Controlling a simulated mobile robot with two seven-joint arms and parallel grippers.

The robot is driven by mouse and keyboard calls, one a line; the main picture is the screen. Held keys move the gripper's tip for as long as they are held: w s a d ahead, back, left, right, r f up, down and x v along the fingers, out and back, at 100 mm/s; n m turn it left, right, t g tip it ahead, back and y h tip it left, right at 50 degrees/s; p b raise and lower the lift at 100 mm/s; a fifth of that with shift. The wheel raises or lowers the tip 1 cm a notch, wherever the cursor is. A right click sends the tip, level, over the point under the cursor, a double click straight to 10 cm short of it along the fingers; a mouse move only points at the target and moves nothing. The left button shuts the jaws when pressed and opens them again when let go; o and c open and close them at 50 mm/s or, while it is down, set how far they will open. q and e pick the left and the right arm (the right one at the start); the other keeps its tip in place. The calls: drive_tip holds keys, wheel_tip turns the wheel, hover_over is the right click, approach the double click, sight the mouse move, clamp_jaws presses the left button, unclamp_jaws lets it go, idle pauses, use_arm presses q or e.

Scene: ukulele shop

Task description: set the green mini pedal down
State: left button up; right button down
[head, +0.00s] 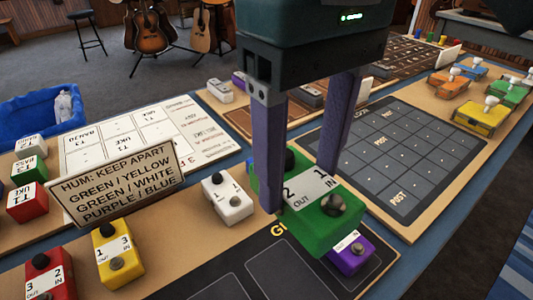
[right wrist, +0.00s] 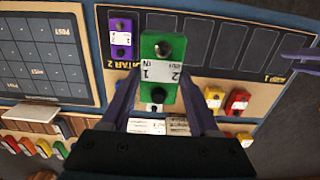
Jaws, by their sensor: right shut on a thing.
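The green mini pedal (head: 318,232) is held between the fingers of my right gripper (head: 302,188), which is shut on it. It also fills the middle of the right wrist view (right wrist: 161,62), its white label facing the camera. It is over the edge of a dark slotted board (head: 232,284); I cannot tell its height above it. A purple pedal (head: 350,255) is on that board, partly hidden behind the green one, and shows in a slot in the right wrist view (right wrist: 121,38). Purple finger-like parts (right wrist: 302,54), perhaps my left gripper, show at the right edge there.
A white pedal (head: 228,198) stands left of the green one. A yellow pedal (head: 117,255) and a red pedal (head: 50,277) stand further left. A sign (head: 118,185) reads to keep green apart from yellow and white. A dark grid board (head: 385,150) is right. Several board slots look empty.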

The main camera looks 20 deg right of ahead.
use_arm(q)
drive_tip(key=f+b, duration=0.2)
drive_tip(key=f, duration=0.1)
drive_tip(key=shift+a, duration=0.2)
use_arm(e)
wheel_tip(320, 180, down, 11)
drive_tip(key=shift+f, duration=0.1)
use_arm(q)
drive_tip(key=shift+d+f+b, duration=0.2)
drive_tip(key=shift+f+b, duration=0.5)
drive_tip(key=shift+b, duration=0.15)
use_arm(e)
wheel_tip(320, 180, down, 5)
drive_tip(key=shift+c, duration=0.6)
unclamp_jaws()
use_arm(q)
drive_tip(key=shift+a, duration=0.1)
